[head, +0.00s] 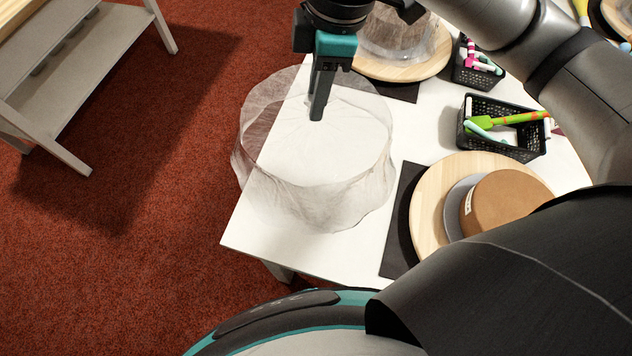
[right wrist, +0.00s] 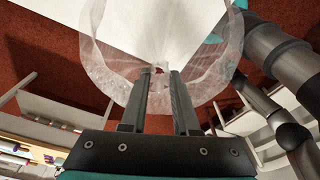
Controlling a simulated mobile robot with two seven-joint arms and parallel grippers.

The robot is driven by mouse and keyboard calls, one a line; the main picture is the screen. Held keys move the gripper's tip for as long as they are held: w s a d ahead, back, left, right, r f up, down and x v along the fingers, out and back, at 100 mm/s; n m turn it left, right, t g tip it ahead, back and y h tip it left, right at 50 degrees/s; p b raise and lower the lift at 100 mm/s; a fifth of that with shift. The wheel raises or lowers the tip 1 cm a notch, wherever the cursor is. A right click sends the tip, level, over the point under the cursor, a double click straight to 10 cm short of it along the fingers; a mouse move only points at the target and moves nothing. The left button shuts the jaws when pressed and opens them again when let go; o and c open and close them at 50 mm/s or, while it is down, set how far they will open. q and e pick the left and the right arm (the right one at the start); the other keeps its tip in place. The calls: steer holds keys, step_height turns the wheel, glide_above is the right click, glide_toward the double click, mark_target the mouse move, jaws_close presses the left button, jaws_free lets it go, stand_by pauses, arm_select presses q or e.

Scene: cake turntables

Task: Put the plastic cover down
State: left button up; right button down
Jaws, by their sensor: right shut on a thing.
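The plastic cover (head: 305,195) is a clear, thin, wrinkled round hood. It also shows in the right wrist view (right wrist: 112,62), spread out beyond the fingertips. My right gripper (head: 317,116) is shut on the cover at the middle of its top, and its fingers also show in the right wrist view (right wrist: 160,78). The cover is at the left end of the white table (head: 300,238), and part of it extends past the table's left edge over the floor. I cannot tell whether its lower rim touches the table. My left gripper is not in view.
A brown cake (head: 505,205) stands on a wooden turntable (head: 428,205) right of the cover. Another covered cake (head: 395,35) on a wooden turntable (head: 425,68) stands behind. Black baskets (head: 520,148) (head: 476,72) hold colored tools. A shelf unit (head: 75,85) stands left on red carpet.

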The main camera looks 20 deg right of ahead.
mark_target(332, 113)
step_height(332, 113, down, 19)
steer(key=b, duration=0.4)
steer(key=shift+b, duration=0.4)
steer(key=shift+f, duration=0.2)
steer(key=c, duration=0.7)
jaws_free()
steer(key=shift+o, duration=0.2)
steer(key=r+p, duration=0.1)
steer(key=r, duration=0.3)
steer(key=d+r+p, duration=0.1)
steer(key=r, duration=0.3)
steer(key=r+p, duration=0.1)
steer(key=r, duration=0.3)
steer(key=shift+s+d, duration=0.2)
steer(key=shift+d, duration=0.2)
steer(key=shift+r, duration=0.1)
